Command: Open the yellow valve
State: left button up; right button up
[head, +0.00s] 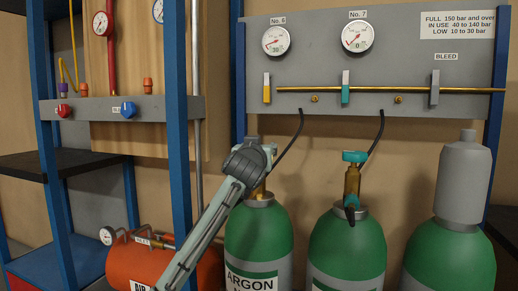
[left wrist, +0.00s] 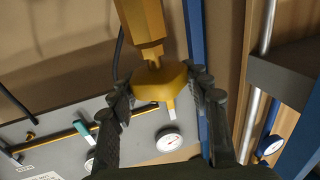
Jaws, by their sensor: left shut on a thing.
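The yellow valve handwheel (left wrist: 158,82) sits between the fingers of my left gripper (left wrist: 165,95) in the left wrist view, with finger pads against both sides. A brass valve body (left wrist: 142,20) joins it. In the head view my left gripper (head: 250,163) is at the top of the left green cylinder (head: 259,235), labelled ARGON. It hides the handwheel there; only a bit of the brass body (head: 260,188) shows below it. My right gripper is in neither view.
The middle green cylinder (head: 346,245) has a teal valve (head: 354,157); the right one (head: 450,260) wears a grey cap (head: 463,180). A grey gauge panel (head: 400,70) with a yellow lever (head: 267,88) is behind. A blue post (head: 178,130) stands left of my gripper.

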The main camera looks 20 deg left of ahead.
pick_arm(q)
jog(key=o, duration=1.2)
jog(key=s, duration=0.4)
jog(key=s+d, duration=0.1)
jog(key=s, duration=0.2)
jog(key=s+d, duration=0.1)
jog(key=s, duration=0.3)
jog(key=shift+s+d, duration=0.1)
jog(key=shift+s, duration=0.25)
jog(key=shift+f, duration=0.1)
